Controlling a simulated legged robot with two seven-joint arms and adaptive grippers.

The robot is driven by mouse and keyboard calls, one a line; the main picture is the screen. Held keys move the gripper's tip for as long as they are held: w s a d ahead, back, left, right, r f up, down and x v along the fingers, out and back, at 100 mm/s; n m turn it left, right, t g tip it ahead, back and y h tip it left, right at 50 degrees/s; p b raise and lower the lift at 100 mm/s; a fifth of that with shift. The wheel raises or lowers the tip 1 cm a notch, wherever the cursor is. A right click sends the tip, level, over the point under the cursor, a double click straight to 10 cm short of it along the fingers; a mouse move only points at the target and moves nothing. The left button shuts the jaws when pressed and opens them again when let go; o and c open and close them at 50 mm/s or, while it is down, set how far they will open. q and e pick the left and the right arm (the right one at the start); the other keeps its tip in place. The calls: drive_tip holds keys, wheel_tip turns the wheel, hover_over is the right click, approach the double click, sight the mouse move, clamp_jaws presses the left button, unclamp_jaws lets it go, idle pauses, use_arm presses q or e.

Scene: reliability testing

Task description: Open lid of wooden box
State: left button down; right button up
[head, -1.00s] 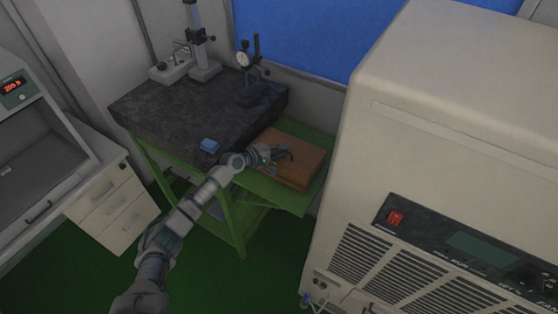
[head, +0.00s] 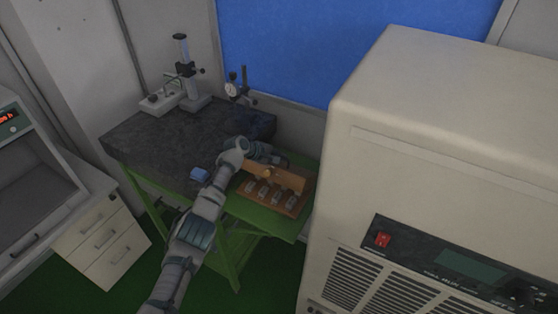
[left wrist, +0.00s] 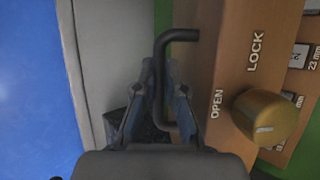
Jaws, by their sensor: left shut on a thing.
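The wooden box (head: 292,211) sits on the green shelf beside the dark stone plate. Its lid (head: 287,179) is tilted up, and several grey blocks show in the base below. In the left wrist view the lid (left wrist: 222,75) fills the right half, with the words LOCK and OPEN, a brass knob (left wrist: 266,118) and a black bent handle (left wrist: 180,36). My left gripper (head: 274,157) is behind the raised lid; in the left wrist view its fingers (left wrist: 161,85) are shut on the handle. My right gripper is out of view.
A large beige machine (head: 430,130) stands close on the right. A blue panel (head: 300,50) is behind.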

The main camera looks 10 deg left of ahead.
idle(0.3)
use_arm(q)
drive_tip(key=c, duration=1.5)
unclamp_jaws()
drive_tip(key=shift+w+f, duration=0.1)
drive_tip(key=v, duration=1.1)
drive_tip(key=shift+a, duration=0.35)
